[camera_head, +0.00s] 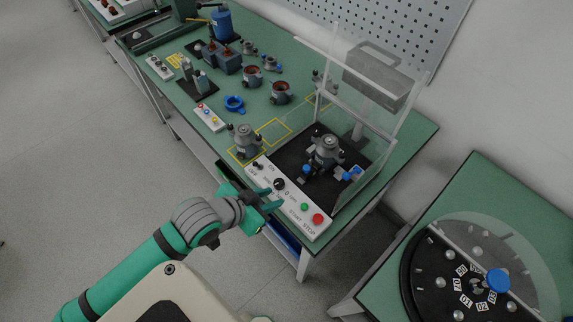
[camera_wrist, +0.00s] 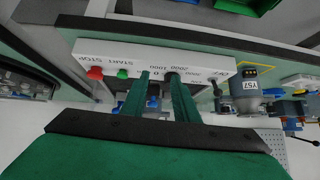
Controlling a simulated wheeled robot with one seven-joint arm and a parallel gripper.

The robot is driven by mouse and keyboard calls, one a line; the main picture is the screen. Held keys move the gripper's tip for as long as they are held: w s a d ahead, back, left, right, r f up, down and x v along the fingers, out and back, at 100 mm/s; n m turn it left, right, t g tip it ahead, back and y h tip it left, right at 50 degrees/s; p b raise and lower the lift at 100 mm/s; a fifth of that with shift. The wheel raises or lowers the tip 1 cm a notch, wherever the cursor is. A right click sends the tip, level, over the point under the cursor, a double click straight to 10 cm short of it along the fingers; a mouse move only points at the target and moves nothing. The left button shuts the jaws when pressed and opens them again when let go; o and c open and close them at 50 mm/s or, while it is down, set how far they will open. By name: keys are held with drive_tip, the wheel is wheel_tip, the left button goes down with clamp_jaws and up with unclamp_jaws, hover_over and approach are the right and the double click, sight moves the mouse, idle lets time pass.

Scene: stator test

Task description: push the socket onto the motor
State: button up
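A grey motor (camera_head: 325,150) stands upright on the black base plate of the test stand, inside a clear guard. A blue piece, which looks like the socket (camera_head: 352,174), is on the plate to the right of the motor; I cannot tell whether it touches it. Another blue part (camera_head: 307,169) is at the motor's front left. My gripper (camera_head: 268,197) is open and empty at the front of the white control panel (camera_head: 262,168), by its black knob (camera_head: 279,184). In the wrist view the two fingers (camera_wrist: 161,82) are apart, the right one overlapping the knob (camera_wrist: 171,77).
The panel also bears a green button (camera_head: 304,207) and a red button (camera_head: 317,219). Another motor (camera_head: 245,140) stands in a yellow-marked area left of the stand. A blue ring (camera_head: 234,103) and several motor parts lie farther back. A round dial table (camera_head: 440,250) stands at right.

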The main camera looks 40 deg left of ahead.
drive_tip(key=g, duration=0.1)
approach(306, 168)
drive_tip(key=v, duration=0.2)
drive_tip(key=shift+h, duration=0.3)
drive_tip(key=shift+a+x, duration=0.15)
drive_tip(key=shift+x, duration=1.25)
drive_tip(key=shift+a+x, duration=0.2)
drive_tip(key=shift+x, duration=1.15)
drive_tip(key=shift+w+f, duration=0.1)
drive_tip(key=shift+f, duration=0.15)
drive_tip(key=shift+x, duration=2)
drive_tip(key=c, duration=0.5)
